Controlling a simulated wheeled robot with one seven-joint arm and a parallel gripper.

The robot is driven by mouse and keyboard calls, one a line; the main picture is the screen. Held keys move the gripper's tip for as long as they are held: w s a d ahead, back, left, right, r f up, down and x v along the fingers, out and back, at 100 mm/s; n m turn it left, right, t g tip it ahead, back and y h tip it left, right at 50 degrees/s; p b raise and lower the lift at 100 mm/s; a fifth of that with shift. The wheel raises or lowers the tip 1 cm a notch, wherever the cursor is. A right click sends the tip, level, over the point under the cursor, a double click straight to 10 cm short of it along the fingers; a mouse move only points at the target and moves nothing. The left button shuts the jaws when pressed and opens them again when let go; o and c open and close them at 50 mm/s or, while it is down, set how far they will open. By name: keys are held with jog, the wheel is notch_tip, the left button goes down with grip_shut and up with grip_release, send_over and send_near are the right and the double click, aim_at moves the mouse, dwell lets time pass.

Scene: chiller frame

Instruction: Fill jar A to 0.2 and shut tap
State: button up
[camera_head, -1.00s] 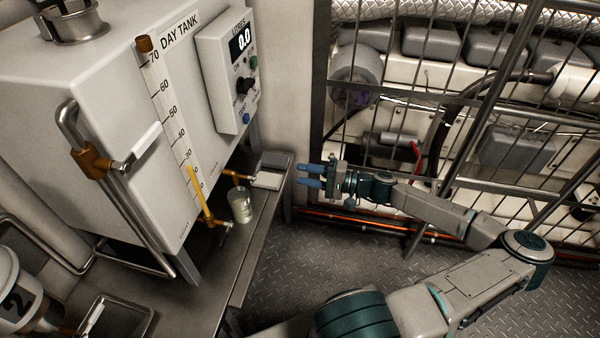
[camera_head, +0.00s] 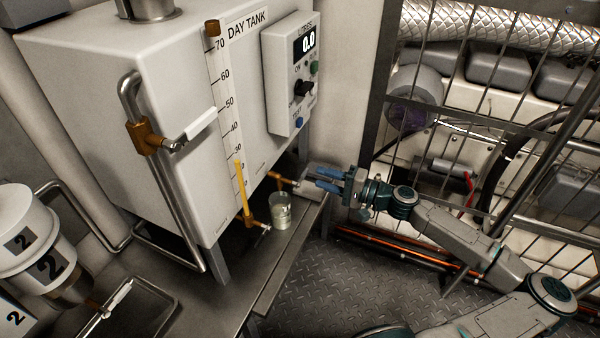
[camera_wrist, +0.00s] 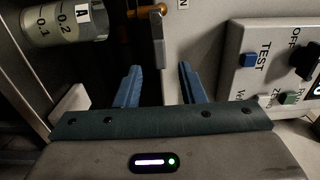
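Jar A (camera_head: 281,211) is a clear cup on the bench under the day tank's outlet. Its "A" label and the 0.1 and 0.2 marks show on the jar in the wrist view (camera_wrist: 65,22), and I cannot make out any liquid. The brass tap (camera_head: 284,178) comes out of the tank above the jar. Its grey lever (camera_wrist: 158,45) stands ahead of my fingers, near the gap between them. My gripper (camera_head: 318,180) is open, with its blue fingers right of the tap; it also shows in the wrist view (camera_wrist: 160,80). The tap's exact handle position is hard to tell.
The meter box (camera_head: 292,75) on the day tank (camera_head: 150,60) reads 0.0; its knob and buttons lie close right of my fingers in the wrist view. A lower brass valve (camera_head: 255,224) is left of the jar. Barred frame (camera_head: 378,105) stands behind my arm.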

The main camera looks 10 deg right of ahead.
aim_at(307, 173)
jog(key=x, duration=0.8)
jog(key=shift+b, duration=0.35)
grip_shut()
